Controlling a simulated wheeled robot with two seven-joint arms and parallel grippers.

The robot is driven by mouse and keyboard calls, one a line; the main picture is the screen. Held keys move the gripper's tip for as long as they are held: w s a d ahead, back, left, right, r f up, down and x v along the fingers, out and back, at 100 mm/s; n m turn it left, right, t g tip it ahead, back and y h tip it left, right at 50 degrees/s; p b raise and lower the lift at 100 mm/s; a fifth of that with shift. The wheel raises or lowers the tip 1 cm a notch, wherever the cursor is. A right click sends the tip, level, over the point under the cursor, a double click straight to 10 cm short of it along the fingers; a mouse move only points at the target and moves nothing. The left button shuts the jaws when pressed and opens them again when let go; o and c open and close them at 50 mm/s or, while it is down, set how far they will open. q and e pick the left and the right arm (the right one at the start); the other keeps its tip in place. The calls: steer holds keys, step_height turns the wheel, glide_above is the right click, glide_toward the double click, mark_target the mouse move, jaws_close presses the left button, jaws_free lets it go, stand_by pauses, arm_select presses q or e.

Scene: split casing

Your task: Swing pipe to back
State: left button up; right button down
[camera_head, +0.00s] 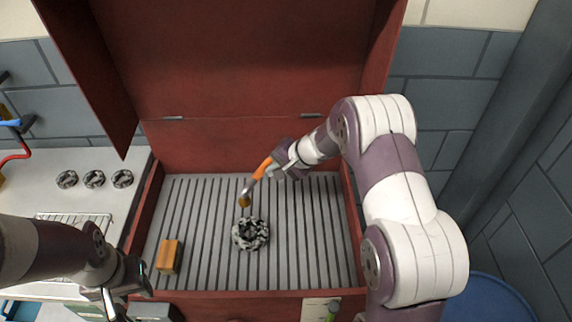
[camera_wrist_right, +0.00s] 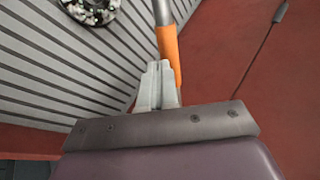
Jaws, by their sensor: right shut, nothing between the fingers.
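The pipe shows an orange sleeve (camera_head: 263,168), a grey length and a brass-coloured end (camera_head: 244,201) over the ribbed floor of the red casing. In the right wrist view the orange sleeve (camera_wrist_right: 168,45) stands beside my right gripper (camera_wrist_right: 155,75), with grey pipe above it. My right gripper (camera_head: 289,165) is shut and empty, close against the sleeve; I cannot tell whether they touch. The pipe's far end is hidden by the gripper and arm. My left gripper (camera_head: 125,295) is low at the left, away from the pipe; its jaw opening is unclear.
A black-and-white ring-shaped part (camera_head: 250,234) lies on the ribbed floor (camera_head: 310,240) just below the brass end. A yellow-brown block (camera_head: 169,256) lies at the left. The casing's red lid (camera_head: 240,60) stands open behind. Three small rings (camera_head: 94,179) lie on the left worktop.

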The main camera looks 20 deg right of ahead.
steer(key=shift+w+a, duration=0.1)
arm_select(q)
steer(key=shift+f, duration=0.1)
arm_select(e)
steer(key=shift+a+f, duration=0.1)
